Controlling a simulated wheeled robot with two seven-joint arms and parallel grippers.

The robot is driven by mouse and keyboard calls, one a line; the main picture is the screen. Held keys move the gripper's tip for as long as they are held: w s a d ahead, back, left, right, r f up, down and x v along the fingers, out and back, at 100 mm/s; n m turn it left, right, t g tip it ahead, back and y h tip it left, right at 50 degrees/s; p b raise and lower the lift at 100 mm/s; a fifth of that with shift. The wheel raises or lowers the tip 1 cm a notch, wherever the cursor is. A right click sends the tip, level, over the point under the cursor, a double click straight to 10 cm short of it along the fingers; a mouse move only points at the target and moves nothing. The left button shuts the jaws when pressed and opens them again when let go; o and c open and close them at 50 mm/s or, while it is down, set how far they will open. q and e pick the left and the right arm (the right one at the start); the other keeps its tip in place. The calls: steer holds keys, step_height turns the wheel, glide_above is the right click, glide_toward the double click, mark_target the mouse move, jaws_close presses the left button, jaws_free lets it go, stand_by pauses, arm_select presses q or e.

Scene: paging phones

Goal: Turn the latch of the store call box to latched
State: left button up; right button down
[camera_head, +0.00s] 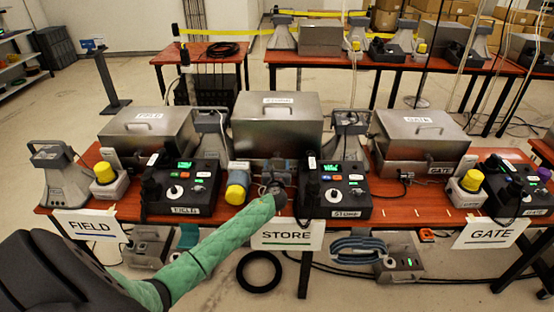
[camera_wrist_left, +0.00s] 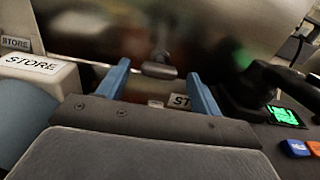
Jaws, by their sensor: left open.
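The store call box (camera_head: 268,122) is a grey metal box with a lid, in the middle of the table. In the left wrist view its blurred metal front (camera_wrist_left: 150,35) fills the top. A small metal latch-like piece (camera_wrist_left: 158,70) stands out from that front, between my fingertips in the picture. I cannot tell how it is turned or whether I touch it. My left gripper (camera_head: 280,166) is at the lower front of the store box and hides part of it. Its blue fingers are open with a gap between them in the left wrist view. My right gripper is not in view.
A store phone console (camera_head: 350,206) stands right of my gripper, and a yellow-capped cylinder (camera_head: 236,193) stands left. The field box (camera_head: 150,130) and gate box (camera_head: 418,130) flank the store box. A STORE sign (camera_head: 287,235) hangs at the table's front edge.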

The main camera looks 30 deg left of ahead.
mark_target(276, 159)
arm_select(q)
steer(key=shift+x, duration=1.65)
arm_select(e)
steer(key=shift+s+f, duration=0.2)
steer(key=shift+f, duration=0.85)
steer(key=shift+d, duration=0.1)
arm_select(q)
steer(key=c, duration=1)
